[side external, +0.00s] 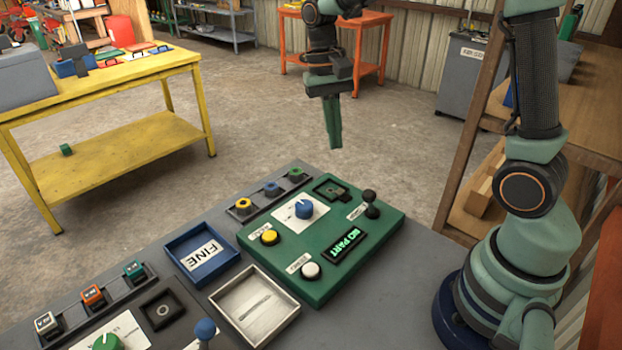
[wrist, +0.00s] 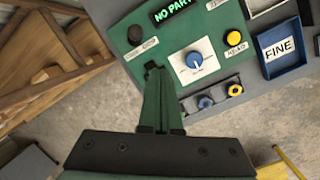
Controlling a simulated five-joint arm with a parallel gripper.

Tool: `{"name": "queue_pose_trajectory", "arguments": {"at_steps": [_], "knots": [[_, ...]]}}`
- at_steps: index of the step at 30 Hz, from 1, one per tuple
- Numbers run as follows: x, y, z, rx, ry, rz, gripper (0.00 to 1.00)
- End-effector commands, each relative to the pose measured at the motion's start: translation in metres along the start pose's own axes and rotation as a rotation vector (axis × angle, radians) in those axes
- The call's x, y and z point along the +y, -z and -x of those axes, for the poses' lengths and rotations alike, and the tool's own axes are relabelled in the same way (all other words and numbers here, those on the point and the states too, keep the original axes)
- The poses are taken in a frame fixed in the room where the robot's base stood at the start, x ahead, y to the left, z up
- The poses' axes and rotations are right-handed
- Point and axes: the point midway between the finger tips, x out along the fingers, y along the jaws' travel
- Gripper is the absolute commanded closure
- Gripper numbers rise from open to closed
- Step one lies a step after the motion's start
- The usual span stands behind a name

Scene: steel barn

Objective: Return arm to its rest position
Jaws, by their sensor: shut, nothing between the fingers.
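My gripper (side external: 335,122) hangs in the air above and beyond the far edge of the green control panel (side external: 262,247), pointing down. Its green fingers are shut together with nothing between them. In the wrist view my gripper (wrist: 155,75) also shows shut, its tips overlapping the panel's edge in the picture.
A blue tray marked FINE (side external: 186,272) and a pale metal tray (side external: 245,322) lie left of the panel. A rack with several coloured ringed parts (side external: 271,190) runs behind. A yellow table (side external: 120,150) stands at left, a wooden shelf (side external: 475,180) at right. Open floor lies beyond the bench.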

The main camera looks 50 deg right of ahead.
Motion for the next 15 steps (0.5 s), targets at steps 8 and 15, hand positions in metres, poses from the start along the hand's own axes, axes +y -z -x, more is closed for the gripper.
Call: {"name": "queue_pose_trajectory", "arguments": {"at_steps": [8,15], "knots": [[0.004,-0.016,0.02,0.093,0.052,0.089,1.0],[0.018,-0.046,0.04,0.299,0.139,0.286,1.0]]}}
